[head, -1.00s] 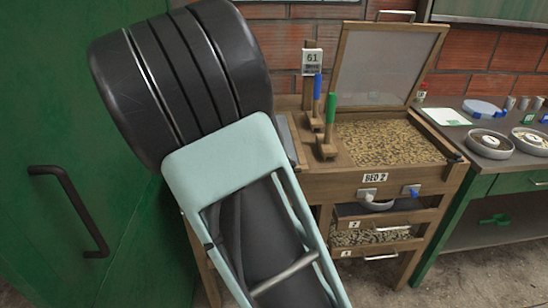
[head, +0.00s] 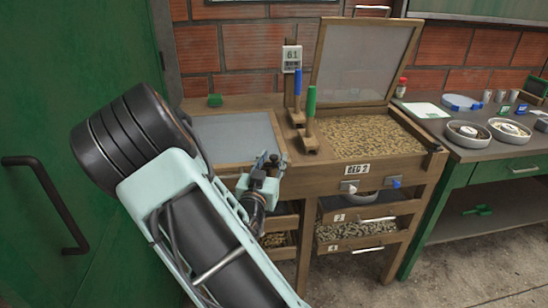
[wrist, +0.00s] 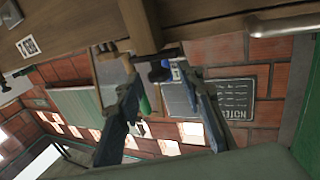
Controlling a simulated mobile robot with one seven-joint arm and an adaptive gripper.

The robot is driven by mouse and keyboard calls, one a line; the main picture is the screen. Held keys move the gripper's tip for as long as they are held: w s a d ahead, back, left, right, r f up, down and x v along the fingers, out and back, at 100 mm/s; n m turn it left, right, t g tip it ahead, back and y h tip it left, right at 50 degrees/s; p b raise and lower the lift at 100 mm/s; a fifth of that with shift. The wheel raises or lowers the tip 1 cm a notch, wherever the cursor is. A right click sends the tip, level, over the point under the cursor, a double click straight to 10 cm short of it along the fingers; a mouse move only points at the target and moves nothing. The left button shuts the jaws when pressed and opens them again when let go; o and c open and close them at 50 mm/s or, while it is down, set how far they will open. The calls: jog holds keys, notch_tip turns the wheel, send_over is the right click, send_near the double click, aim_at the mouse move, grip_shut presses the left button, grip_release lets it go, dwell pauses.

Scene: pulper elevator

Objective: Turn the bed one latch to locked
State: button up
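Bed one (head: 235,135) is the left half of the wooden bench, under a flat grey panel. My gripper (head: 268,161) is in front of its front edge, near the right corner. The bed one latch cannot be made out; my gripper and arm cover that part of the front. In the wrist view, which is turned over, my gripper (wrist: 160,70) is open, its two fingers apart. A small dark bar and a blue-black piece show between the fingertips beside a wooden post; I cannot tell whether either is the latch. No grip on anything shows.
Blue (head: 298,83) and green (head: 311,100) levers stand between the beds. Open drawers (head: 357,229) jut below. A green door (head: 75,120) stands left.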

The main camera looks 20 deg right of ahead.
jog(key=shift+x, duration=0.9)
jog(key=shift+c, duration=0.2)
grip_shut()
